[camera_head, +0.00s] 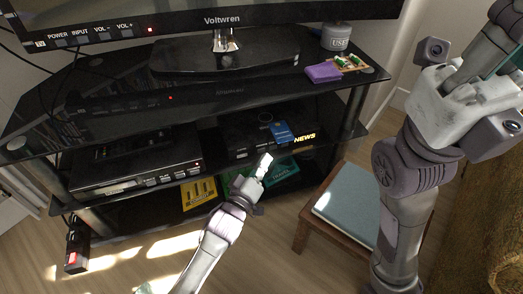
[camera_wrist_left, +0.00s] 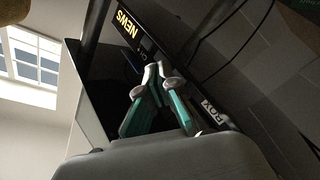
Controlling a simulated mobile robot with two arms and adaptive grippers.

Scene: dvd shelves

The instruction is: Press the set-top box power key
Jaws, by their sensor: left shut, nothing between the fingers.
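The set-top box (camera_head: 236,140) is a black box on the right part of the stand's middle shelf. Its front has a lit yellow NEWS display (camera_head: 304,137), also seen in the left wrist view (camera_wrist_left: 127,24). The power key is too small to make out. My left gripper (camera_head: 266,160) is shut and empty, just in front of the box's front face. Its fingertips (camera_wrist_left: 155,70) overlap the box front beside the display in the left wrist view; I cannot tell whether they touch. My right arm stands at the right; its fingers cannot be made out.
A disc player (camera_head: 135,168) sits left on the same shelf. A soundbar (camera_head: 140,102), purple case (camera_head: 323,72) and grey can (camera_head: 336,37) are on top, under the TV (camera_head: 215,20). Coloured cases lie below. A padded stool (camera_head: 345,207) stands right of my left arm.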

